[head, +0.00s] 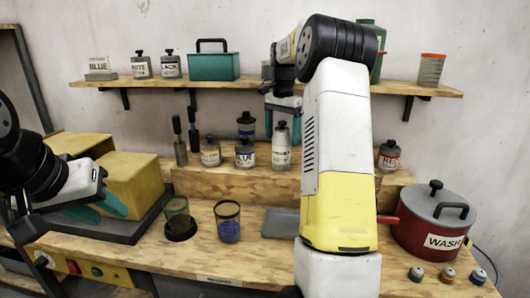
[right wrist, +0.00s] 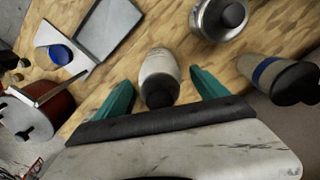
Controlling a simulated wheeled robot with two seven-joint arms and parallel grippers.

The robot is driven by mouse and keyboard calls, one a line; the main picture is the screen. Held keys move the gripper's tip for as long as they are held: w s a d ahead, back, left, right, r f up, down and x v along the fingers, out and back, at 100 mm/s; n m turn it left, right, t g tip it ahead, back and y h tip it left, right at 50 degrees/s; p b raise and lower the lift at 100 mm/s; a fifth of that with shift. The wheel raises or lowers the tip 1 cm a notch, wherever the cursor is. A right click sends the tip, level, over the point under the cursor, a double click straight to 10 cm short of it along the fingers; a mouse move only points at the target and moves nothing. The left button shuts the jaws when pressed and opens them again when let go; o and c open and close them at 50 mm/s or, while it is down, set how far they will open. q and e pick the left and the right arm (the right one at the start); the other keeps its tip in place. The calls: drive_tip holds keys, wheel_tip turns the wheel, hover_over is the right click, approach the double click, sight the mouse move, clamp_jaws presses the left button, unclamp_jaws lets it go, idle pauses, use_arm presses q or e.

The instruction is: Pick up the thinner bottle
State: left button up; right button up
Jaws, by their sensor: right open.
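A slim pale bottle (head: 281,156) with a dark cap and a label stands upright on the raised wooden step. My right gripper (head: 282,127) is open, its teal fingers on either side of the bottle's upper part. In the right wrist view the pale bottle (right wrist: 159,62) stands between the open fingers (right wrist: 160,88), with a visible gap on both sides. A wider bottle with a blue band (head: 246,131) stands to its left; one also shows in the right wrist view (right wrist: 268,73). My left gripper (head: 97,208) hangs by the yellow box, its teal fingers apart and empty.
A wall shelf (head: 240,83) runs above. A red pot (head: 430,225) stands right, and a grey tray (head: 280,223) lies below. Two cups (head: 228,225) stand on the front bench. My right arm hides part of the step.

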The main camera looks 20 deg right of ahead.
drive_tip(key=shift+f, duration=1.5)
clamp_jaws()
